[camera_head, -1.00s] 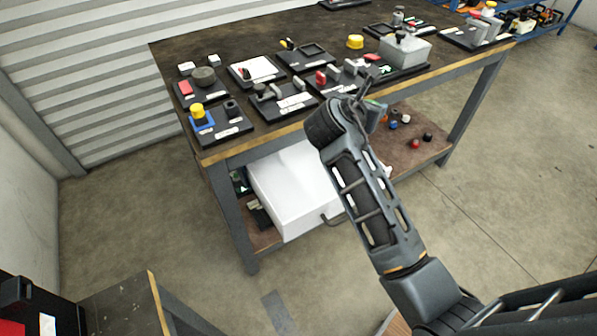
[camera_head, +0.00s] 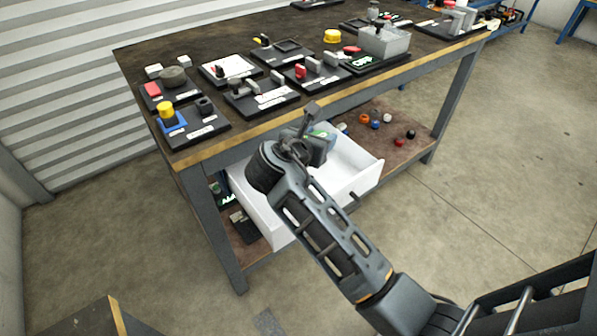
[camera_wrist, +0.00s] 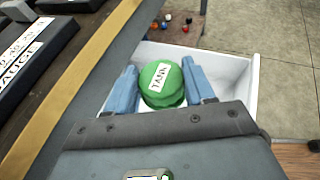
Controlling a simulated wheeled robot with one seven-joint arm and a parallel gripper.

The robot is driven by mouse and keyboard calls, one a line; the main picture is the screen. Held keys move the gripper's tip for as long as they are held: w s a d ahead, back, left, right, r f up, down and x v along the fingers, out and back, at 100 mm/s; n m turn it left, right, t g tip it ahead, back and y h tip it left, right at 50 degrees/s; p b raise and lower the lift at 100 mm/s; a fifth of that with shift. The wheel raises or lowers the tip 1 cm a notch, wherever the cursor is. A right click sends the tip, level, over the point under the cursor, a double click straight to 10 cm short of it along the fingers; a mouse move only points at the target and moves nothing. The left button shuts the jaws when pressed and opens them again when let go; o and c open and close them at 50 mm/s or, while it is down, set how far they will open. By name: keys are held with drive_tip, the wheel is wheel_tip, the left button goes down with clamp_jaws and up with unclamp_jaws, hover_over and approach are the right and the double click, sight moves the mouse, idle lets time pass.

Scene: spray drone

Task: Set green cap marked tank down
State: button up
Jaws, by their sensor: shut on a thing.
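The tank with the green cap (camera_wrist: 161,84) shows in the wrist view, its cap marked "TANK". My gripper (camera_wrist: 166,88) is shut on it, with one blue-grey finger on each side. Only the top of the tank shows there; its body below the cap is hidden. In the head view my gripper (camera_head: 320,140) is over the open white drawer (camera_head: 372,178), below the tabletop edge. A bit of green shows at the fingers. I cannot tell whether the tank touches the drawer floor.
The workbench (camera_head: 240,150) edge runs close beside my gripper. Its top carries black trays of parts and a grey box (camera_head: 385,42). Several small coloured caps (camera_head: 375,123) lie on the lower shelf, right of the drawer. Open floor lies to the right.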

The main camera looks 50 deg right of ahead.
drive_tip(key=a+f, duration=0.1)
drive_tip(key=f, duration=0.1)
drive_tip(key=w+a+f+b, duration=0.1)
drive_tip(key=a+f, duration=0.1)
drive_tip(key=a+f+b, duration=0.1)
drive_tip(key=f, duration=0.2)
drive_tip(key=shift+w+a, duration=0.3)
drive_tip(key=shift+a, duration=0.1)
drive_tip(key=shift+f, duration=0.6)
drive_tip(key=o, duration=1.1)
drive_tip(key=shift+c, duration=0.2)
drive_tip(key=shift+r+b, duration=0.3)
drive_tip(key=shift+r, duration=0.25)
drive_tip(key=p+v, duration=0.3)
drive_tip(key=v, duration=0.9)
